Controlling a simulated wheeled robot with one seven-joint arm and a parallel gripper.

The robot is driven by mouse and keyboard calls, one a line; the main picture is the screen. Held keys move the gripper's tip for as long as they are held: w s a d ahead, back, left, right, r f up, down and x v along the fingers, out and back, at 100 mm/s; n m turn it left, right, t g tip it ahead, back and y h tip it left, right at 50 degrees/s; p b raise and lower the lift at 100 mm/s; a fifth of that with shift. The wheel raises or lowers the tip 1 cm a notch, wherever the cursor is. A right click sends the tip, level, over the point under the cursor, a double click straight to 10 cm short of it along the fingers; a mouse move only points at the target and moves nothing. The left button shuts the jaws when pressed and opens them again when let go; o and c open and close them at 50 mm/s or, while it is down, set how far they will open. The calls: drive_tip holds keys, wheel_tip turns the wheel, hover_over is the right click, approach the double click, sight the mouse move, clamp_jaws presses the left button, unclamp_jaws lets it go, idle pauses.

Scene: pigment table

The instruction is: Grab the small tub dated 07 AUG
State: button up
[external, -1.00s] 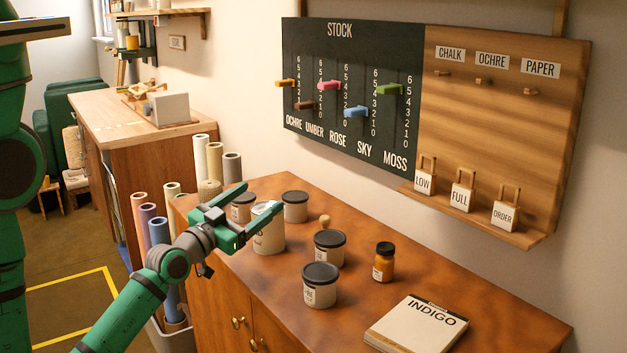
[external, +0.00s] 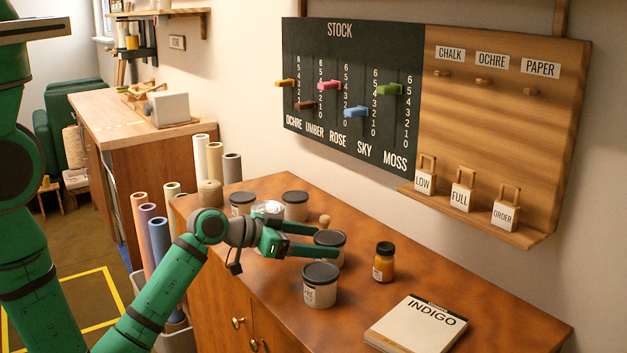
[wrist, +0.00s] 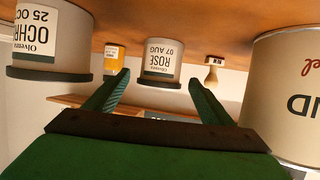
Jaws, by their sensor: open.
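The small tub labelled ROSE, 07 AUG (wrist: 160,58) has a pale body and dark lid and appears upside down in the wrist view. In the external view it is the dark-lidded tub (external: 331,237) at my fingers, partly hidden by them. My gripper (external: 322,241) is open, low and roughly level, pointing at this tub. In the wrist view the tub shows ahead, between the two fingertips (wrist: 158,80). I cannot tell whether the fingers reach around it. A similar tub labelled OCHRE, 25 OC (wrist: 42,38), stands in front of it (external: 320,288).
A large tin (wrist: 292,95) stands close beside my gripper. An amber bottle (external: 384,264) and a small wooden stamp (external: 325,220) are near the tub. Two more tubs (external: 295,206) (external: 242,203) stand behind. The INDIGO book (external: 415,325) lies at front right.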

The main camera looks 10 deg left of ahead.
sight(344, 244)
drive_tip(key=shift+x, duration=4)
drive_tip(key=c, duration=1.1)
drive_tip(key=shift+c, duration=0.2)
